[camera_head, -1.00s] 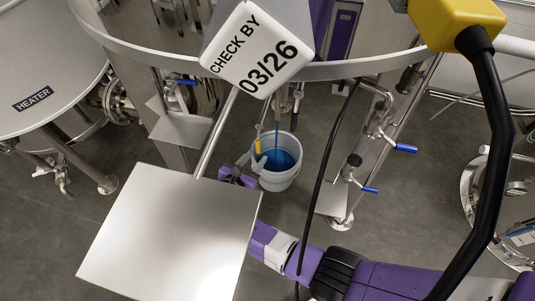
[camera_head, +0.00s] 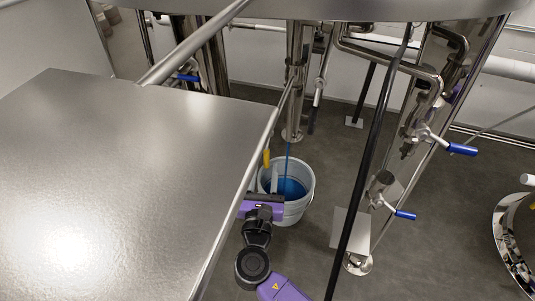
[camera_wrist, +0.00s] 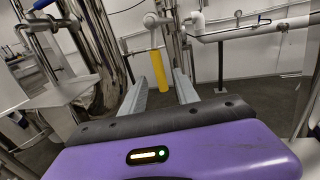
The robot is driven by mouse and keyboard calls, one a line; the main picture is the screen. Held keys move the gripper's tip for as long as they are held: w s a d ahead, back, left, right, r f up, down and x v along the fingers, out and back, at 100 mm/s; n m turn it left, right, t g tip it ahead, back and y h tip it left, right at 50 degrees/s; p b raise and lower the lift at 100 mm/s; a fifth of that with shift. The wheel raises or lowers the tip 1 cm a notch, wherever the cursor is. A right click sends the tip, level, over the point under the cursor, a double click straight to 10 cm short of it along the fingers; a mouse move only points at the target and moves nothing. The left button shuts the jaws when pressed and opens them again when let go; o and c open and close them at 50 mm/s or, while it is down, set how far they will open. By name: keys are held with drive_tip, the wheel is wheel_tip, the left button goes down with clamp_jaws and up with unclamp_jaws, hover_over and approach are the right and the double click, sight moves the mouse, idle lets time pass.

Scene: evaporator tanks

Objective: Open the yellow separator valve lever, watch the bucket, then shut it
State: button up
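The yellow lever (camera_head: 267,157) hangs about upright above the left rim of the bucket in the head view. In the wrist view the yellow lever (camera_wrist: 158,71) shows between my two grey fingers. My gripper (camera_wrist: 158,76) is open, with a gap on both sides of the lever; I cannot tell whether the fingertips reach it. The white bucket (camera_head: 296,208) stands on the floor, partly hidden by my purple gripper body. A thin blue stream (camera_head: 288,150) falls into it, and blue liquid (camera_head: 291,187) lies inside.
A large metal plate (camera_head: 110,170) fills the left of the head view. A black cable (camera_head: 370,150) runs down right of the bucket. Pipes with blue-handled valves (camera_head: 461,149) stand farther right. Grey floor (camera_head: 440,240) is open at lower right.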

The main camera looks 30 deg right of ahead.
sight(267, 152)
drive_tip(key=x, duration=0.7)
drive_tip(key=shift+w+d, duration=0.15)
drive_tip(key=shift+w, duration=0.05)
clamp_jaws()
drive_tip(key=shift+f, duration=0.1)
idle(1.1)
